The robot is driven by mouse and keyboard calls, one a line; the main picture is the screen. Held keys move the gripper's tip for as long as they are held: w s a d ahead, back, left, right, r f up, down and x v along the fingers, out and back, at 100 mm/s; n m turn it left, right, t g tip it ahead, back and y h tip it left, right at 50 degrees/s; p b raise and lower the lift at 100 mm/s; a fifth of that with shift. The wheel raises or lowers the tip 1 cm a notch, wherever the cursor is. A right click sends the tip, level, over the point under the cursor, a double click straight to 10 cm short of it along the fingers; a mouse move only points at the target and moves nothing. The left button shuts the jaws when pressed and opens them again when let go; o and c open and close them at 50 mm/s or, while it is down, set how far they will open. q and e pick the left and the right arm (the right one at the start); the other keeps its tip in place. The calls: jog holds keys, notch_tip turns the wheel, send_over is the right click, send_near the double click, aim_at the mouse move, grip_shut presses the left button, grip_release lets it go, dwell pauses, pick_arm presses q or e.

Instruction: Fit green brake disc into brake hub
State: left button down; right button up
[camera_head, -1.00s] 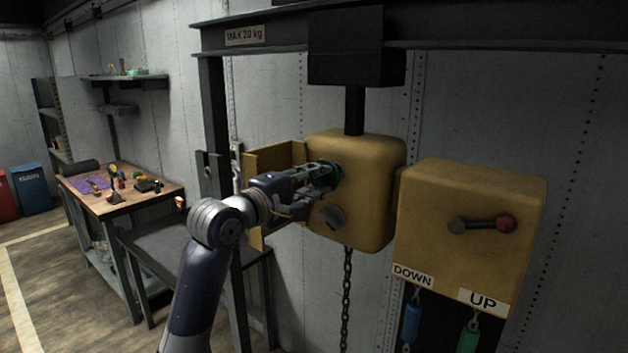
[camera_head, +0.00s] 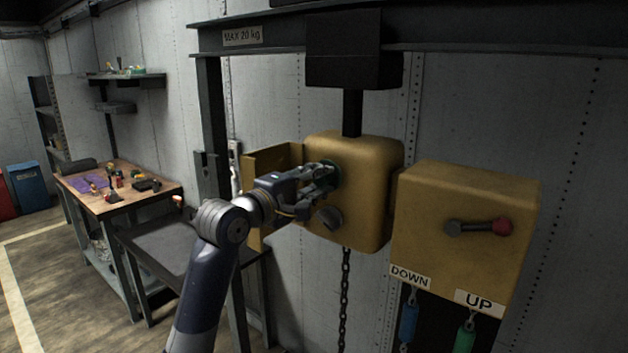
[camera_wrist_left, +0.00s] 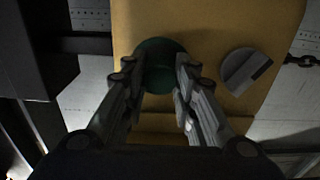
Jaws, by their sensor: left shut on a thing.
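The green brake disc (camera_wrist_left: 158,66) is a dark green round shape against the yellow housing of the brake hub (camera_wrist_left: 210,30) in the left wrist view. My left gripper (camera_wrist_left: 158,82) is shut on the disc, with a finger at each side of it. In the head view, my left gripper (camera_head: 328,177) reaches the front of the yellow hub housing (camera_head: 372,160), and its fingers hide most of the disc. I cannot tell how deep the disc sits in the hub. My right gripper is not in view.
A grey round knob (camera_head: 330,218) sits below the gripper on the housing. An open yellow cover (camera_head: 272,162) stands at its left. A yellow control box (camera_head: 465,225) with a red-tipped lever (camera_head: 480,226) is at the right. A chain (camera_head: 345,290) hangs below.

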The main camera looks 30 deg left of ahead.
pick_arm(q)
jog(key=shift+w+r+p, duration=0.1)
jog(key=shift+w+p, duration=0.3)
jog(key=shift+w, duration=0.35)
jog(key=c, duration=1.2)
grip_release()
jog(key=shift+o, duration=0.2)
jog(key=shift+o, duration=1.4)
jog(key=s+p, duration=0.1)
jog(key=s, duration=0.5)
jog(key=shift+a, duration=0.2)
